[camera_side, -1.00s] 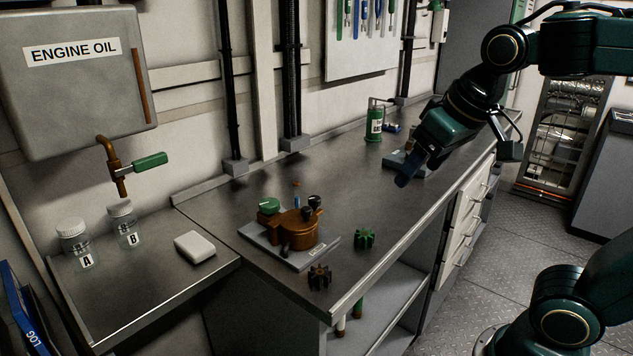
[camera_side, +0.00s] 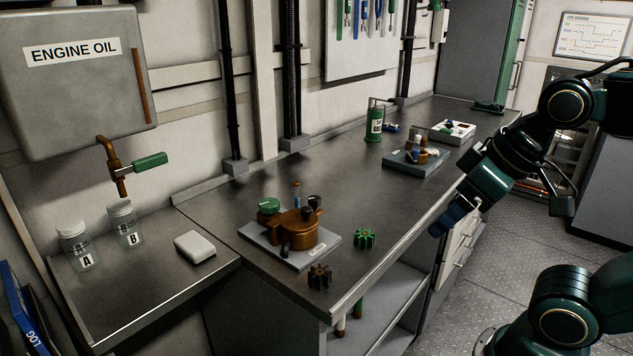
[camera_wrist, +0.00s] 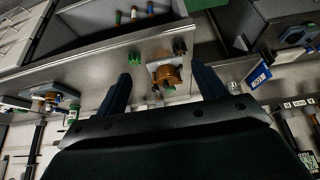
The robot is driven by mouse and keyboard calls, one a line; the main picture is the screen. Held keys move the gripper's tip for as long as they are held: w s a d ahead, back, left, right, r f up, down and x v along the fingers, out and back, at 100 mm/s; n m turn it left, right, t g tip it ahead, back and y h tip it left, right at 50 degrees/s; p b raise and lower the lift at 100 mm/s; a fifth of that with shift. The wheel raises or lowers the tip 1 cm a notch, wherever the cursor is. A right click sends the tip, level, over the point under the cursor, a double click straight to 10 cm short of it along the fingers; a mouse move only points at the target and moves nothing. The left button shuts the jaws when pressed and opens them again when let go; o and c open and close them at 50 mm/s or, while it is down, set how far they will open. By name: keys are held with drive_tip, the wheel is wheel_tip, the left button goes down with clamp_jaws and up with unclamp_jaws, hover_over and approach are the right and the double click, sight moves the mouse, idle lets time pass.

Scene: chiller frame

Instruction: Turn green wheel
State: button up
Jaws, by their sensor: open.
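A brass device (camera_side: 297,232) stands on a grey base plate on the bench, with a round green wheel (camera_side: 268,205) on its left side and dark knobs on top. A loose green gear (camera_side: 364,238) lies to its right and a dark gear (camera_side: 319,277) in front of it. My gripper (camera_side: 447,218) is beyond the bench's right edge, well apart from the device. In the wrist view my gripper (camera_wrist: 161,71) is open and empty; the brass device (camera_wrist: 168,76) shows between its fingers at a distance, with the green gear (camera_wrist: 135,57) near the left finger.
A second device on a grey-blue plate (camera_side: 416,160), a green canister (camera_side: 375,122) and a white tray (camera_side: 453,131) stand farther back. An engine oil tank (camera_side: 82,80) hangs at left above jars and a white block (camera_side: 194,247).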

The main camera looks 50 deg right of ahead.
drive_tip(key=w+r+n, duration=0.1)
drive_tip(key=w+r, duration=0.3)
drive_tip(key=w, duration=0.5)
drive_tip(key=n+g+y, duration=0.1)
drive_tip(key=n+y, duration=0.1)
drive_tip(key=n, duration=0.2)
hover_over(270, 202)
drive_tip(key=s+d, duration=0.2)
drive_tip(key=s, duration=0.3)
wheel_tip(270, 202, down, 7)
drive_tip(key=shift+d+r, duration=0.15)
drive_tip(key=shift+g, duration=0.3)
drive_tip(key=shift+x, duration=6.85)
drive_tip(key=shift+s, duration=0.1)
